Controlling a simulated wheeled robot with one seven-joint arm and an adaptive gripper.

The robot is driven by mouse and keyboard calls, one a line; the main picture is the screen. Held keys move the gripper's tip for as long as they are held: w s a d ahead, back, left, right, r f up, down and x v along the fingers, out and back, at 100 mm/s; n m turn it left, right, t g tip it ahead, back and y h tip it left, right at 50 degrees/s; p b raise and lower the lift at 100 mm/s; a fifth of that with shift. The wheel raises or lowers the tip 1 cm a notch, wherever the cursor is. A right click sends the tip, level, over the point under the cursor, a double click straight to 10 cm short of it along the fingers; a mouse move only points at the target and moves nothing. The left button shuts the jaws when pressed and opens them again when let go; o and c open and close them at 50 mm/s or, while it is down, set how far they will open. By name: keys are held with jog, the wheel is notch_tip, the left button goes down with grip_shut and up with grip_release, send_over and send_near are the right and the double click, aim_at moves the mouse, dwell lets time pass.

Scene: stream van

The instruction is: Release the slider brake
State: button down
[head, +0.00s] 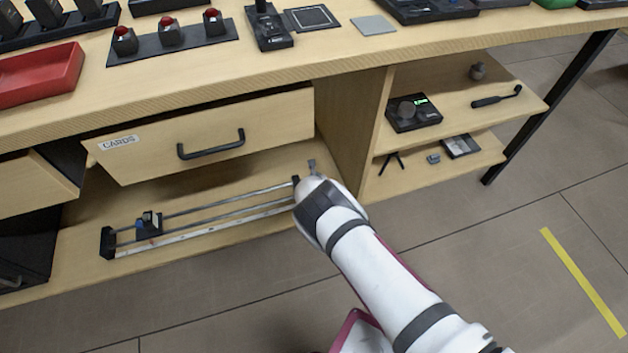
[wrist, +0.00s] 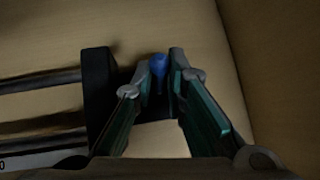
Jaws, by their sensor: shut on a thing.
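The slider lies on the low shelf, with two rails (head: 215,207) between dark end blocks. My gripper (head: 309,176) is at the right end block (wrist: 98,95), mostly hidden by my own arm in the head view. In the wrist view, the fingers (wrist: 158,76) are shut on a small blue knob (wrist: 158,64) just right of that block. The knob's lower part is hidden between the fingers. I cannot tell its turn or setting.
A partly open drawer marked CARDS (head: 205,138) hangs above the slider. An upright wood panel (head: 350,120) stands close to the right of my gripper. Side shelves hold a small black device (head: 414,113) and other items.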

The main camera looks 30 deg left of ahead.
jog(key=shift+w+a+r+h, duration=0.1)
jog(key=shift+a+h, duration=0.1)
jog(key=shift+h, duration=0.1)
jog(key=c, duration=1.8)
grip_release()
jog(key=shift+d, duration=0.15)
jog(key=shift+s+d+r, duration=0.25)
jog(key=shift+r, duration=0.15)
jog(key=v, duration=1)
jog(key=shift+s+d+r, duration=0.1)
jog(key=shift+s+r, duration=0.1)
jog(key=shift+r, duration=0.15)
